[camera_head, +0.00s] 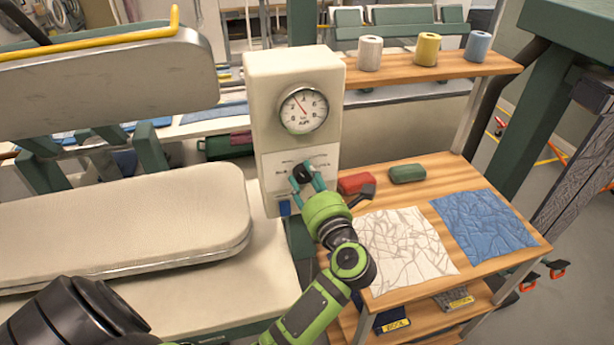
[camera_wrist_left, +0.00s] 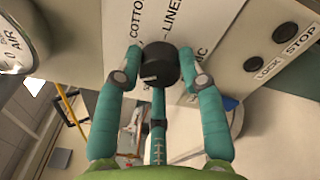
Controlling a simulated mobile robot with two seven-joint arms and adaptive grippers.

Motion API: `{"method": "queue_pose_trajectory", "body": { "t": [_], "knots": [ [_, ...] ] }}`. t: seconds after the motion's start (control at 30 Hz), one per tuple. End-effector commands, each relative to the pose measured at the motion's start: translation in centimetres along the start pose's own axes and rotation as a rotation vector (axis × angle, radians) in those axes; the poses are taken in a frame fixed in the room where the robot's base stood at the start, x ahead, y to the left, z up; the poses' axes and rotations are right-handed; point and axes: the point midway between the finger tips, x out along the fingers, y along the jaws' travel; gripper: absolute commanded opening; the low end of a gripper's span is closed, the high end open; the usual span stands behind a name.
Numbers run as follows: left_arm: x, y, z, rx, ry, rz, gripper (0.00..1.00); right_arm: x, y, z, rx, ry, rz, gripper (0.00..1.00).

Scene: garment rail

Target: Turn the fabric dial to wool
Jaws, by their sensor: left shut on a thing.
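The fabric dial (camera_head: 302,173) is a black round knob on the front of a cream control box (camera_head: 293,75). My left gripper (camera_head: 308,177) has its teal fingers on either side of the dial and is shut on it. I cannot read which label the dial points to, and no wool label is legible. My right gripper is not in view.
A round gauge (camera_head: 303,110) is above the dial. A padded pressing board (camera_head: 120,220) lies left. A wooden table (camera_head: 440,180) at right holds white and blue cloths, a red and a green block. STOP and LOCK buttons (camera_wrist_left: 285,33) are near the gripper.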

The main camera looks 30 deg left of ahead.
Motion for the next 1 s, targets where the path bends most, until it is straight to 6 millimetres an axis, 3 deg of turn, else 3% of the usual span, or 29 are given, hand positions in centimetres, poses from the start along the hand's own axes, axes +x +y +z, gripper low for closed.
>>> {"method": "queue_pose_trajectory", "body": {
  "t": [0.3, 0.33, 0.37, 0.4, 0.77, 1.0],
  "knots": [
    [0.0, 0.2, 0.3, 0.038, -0.010, 0.006, 0.07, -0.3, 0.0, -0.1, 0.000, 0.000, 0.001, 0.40],
    [0.0, 0.2, 0.3, 0.038, -0.010, 0.006, 0.47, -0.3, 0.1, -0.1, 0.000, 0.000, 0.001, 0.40],
    [0.0, 0.2, 0.3, 0.038, -0.010, 0.006, 0.59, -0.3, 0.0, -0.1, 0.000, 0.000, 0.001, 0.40],
    [0.0, 0.2, 0.3, 0.038, -0.010, 0.006, 0.63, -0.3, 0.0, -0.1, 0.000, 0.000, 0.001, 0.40],
    [-0.4, 0.0, 0.1, 0.038, -0.006, 0.002, 0.63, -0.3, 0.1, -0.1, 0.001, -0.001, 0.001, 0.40],
    [-4.0, -0.1, 0.1, 0.038, -0.005, 0.000, 0.63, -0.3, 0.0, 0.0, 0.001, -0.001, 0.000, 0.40]
  ]
}}
